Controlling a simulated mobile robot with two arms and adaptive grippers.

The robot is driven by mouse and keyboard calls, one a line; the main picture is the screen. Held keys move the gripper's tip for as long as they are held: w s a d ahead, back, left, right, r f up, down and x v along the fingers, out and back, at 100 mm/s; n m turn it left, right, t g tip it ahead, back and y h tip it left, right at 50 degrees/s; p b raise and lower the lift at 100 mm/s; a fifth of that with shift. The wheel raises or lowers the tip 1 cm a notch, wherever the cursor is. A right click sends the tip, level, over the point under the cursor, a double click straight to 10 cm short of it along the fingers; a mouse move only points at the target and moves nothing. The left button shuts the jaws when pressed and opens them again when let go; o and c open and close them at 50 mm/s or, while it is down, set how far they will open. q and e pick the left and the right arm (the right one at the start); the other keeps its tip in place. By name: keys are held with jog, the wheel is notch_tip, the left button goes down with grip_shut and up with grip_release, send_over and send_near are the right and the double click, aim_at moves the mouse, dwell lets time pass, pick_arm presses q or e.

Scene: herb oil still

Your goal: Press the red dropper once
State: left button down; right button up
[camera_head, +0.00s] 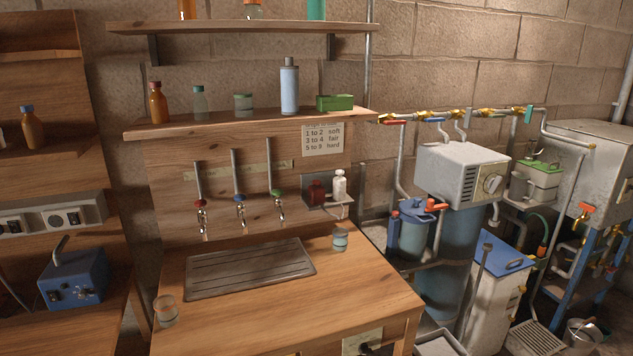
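A small dark red bottle (316,192), which looks like the red dropper, stands on a little wall bracket (328,208) at the right of the wooden back panel. A white bottle (340,186) stands just to its right on the same bracket. The red bottle is dim against the panel, and its tip is too small to make out. Neither of my grippers shows in the head view.
A wooden bench (290,300) holds a slatted drain tray (250,268), a glass jar (340,240) below the bracket and another jar (166,310) at the front left. Three taps (241,207) hang above the tray. Pipes and tanks crowd the right.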

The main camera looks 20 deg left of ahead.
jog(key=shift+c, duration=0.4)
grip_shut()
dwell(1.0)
